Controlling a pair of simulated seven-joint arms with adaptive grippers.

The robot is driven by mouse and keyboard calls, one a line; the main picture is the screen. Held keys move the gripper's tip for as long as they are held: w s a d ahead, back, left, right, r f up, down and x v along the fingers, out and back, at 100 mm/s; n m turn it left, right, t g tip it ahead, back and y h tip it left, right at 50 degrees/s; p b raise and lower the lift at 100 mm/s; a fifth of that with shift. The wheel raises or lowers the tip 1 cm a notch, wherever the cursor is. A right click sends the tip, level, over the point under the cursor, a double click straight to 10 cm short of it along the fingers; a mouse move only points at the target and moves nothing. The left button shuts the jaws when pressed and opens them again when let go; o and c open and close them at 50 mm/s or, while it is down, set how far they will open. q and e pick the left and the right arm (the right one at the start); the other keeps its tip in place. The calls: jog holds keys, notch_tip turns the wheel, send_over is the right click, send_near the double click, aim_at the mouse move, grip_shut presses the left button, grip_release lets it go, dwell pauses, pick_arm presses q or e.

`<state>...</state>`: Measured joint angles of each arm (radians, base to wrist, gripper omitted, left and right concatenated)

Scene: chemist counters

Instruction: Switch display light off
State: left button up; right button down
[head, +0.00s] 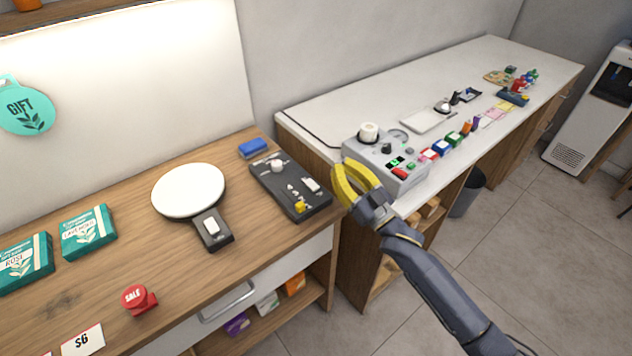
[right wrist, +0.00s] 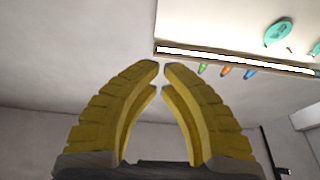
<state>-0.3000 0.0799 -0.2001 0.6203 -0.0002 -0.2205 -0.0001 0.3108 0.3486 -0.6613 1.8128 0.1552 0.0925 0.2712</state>
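A black control panel (head: 290,188) with a knob, small levers, a white switch and a yellow part lies on the wooden counter. A round white paddle-shaped device (head: 189,190) lies to its left, with a white rocker switch (head: 212,227) on its dark handle. Which control belongs to the display light is not labelled legibly. A glowing strip (head: 60,30) lights the back panel at upper left; a bright strip also shows under a shelf in the right wrist view (right wrist: 235,59). My right gripper (head: 340,164) is empty in the air right of the black panel, its yellow fingertips almost together.
A grey device (head: 386,164) with knobs and coloured buttons stands at the near end of the white counter (head: 345,100), close behind my right gripper. A blue block (head: 252,148), a red sale button (head: 138,299) and green boxes (head: 88,232) are on the wooden counter.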

jog(key=shift+s+a+f+g+h, duration=0.1)
jog(key=shift+s+f+g+h, duration=0.15)
jog(key=shift+s+g+h, duration=0.55)
jog(key=shift+s+a+f+g+h, duration=0.1)
jog(key=shift+s+f+g+h, duration=0.1)
jog(key=shift+s+g+h, duration=0.55)
jog(key=shift+s+f+g+h, duration=0.25)
jog(key=shift+s+g+h, duration=0.3)
jog(key=shift+g, duration=0.4)
jog(key=shift+w, duration=0.1)
send_over(315, 188)
notch_tip(315, 188, down, 2)
jog(key=shift+f, duration=0.2)
notch_tip(315, 188, down, 2)
jog(key=shift+f, duration=1.05)
